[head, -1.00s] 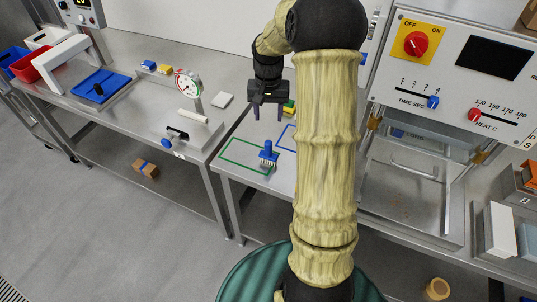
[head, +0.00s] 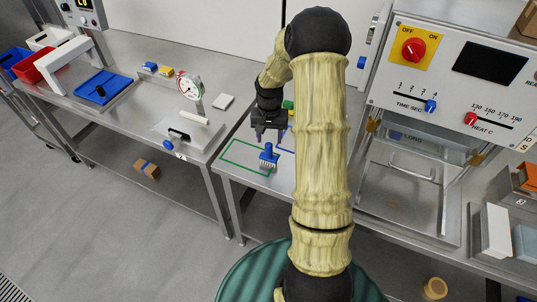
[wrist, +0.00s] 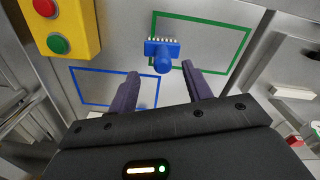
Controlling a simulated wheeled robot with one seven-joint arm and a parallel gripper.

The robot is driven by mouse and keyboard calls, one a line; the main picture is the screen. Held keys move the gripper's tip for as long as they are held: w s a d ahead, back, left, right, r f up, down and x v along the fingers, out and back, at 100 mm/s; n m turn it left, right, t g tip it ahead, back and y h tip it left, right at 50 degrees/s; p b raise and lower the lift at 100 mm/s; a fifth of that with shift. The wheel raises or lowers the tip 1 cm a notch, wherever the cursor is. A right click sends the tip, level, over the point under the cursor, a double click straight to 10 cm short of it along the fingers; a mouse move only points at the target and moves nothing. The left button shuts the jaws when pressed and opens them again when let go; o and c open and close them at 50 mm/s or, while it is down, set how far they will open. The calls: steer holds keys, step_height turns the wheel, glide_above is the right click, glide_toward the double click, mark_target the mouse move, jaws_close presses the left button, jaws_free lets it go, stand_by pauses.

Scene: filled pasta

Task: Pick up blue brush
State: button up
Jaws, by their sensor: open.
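My gripper (head: 268,138) is open and empty, pointing down above and slightly behind the brush. In the wrist view the brush (wrist: 162,53) lies beyond the fingertips of my gripper (wrist: 162,74), roughly centred between them and not touched. A blue outlined rectangle (wrist: 75,88) lies beside the green one.
A yellow box with red and green buttons (wrist: 62,25) stands close by on the table. The heat machine (head: 450,75) is on the right.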

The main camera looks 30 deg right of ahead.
mark_target(269, 150)
steer(key=shift+f, duration=1.45)
steer(key=shift+w+f+p, duration=0.2)
steer(key=shift+f+p, duration=0.5)
steer(key=shift+f, duration=0.6)
steer(key=shift+w+f+p, duration=0.15)
steer(key=shift+f+p, duration=0.5)
steer(key=shift+f, duration=0.65)
steer(key=shift+c, duration=0.4)
steer(key=c, duration=1)
